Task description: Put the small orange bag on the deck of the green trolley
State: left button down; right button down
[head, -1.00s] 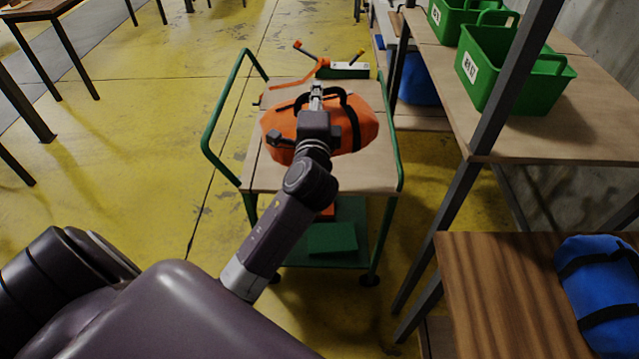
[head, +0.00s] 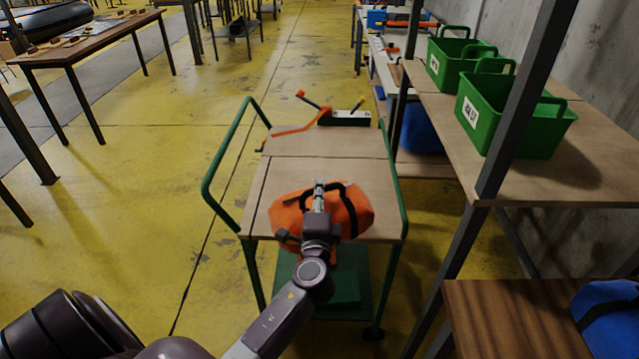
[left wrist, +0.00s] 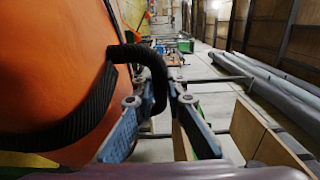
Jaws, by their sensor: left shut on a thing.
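The small orange bag (head: 350,205) with black straps shows over the near part of the wooden deck (head: 330,150) of the green trolley (head: 229,155). My left gripper (head: 319,187) is above the bag and shut on its black handle. In the left wrist view the bag's orange side (left wrist: 50,65) fills the left, and the handle loop (left wrist: 150,70) passes between the fingers (left wrist: 160,120). The bag overlaps the deck's near edge in the head view; I cannot tell whether its underside touches the deck. My right gripper is not in view.
A green block with orange and yellow-tipped tools (head: 345,117) lies at the deck's far end. Green crates (head: 510,130) stand on a shelf at right. A blue bag (head: 610,315) lies on a dark wooden surface at lower right. Yellow floor left of the trolley is clear.

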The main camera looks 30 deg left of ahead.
pick_arm(q)
jog(key=shift+w+f+b, duration=0.1)
jog(key=shift+f+b, duration=0.5)
jog(key=shift+f, duration=1.25)
jog(key=c, duration=2.4)
grip_release()
jog(key=shift+f, duration=0.3)
jog(key=o, duration=0.4)
jog(key=shift+s+r, duration=0.1)
jog(key=shift+s, duration=0.1)
jog(key=shift+o, duration=0.2)
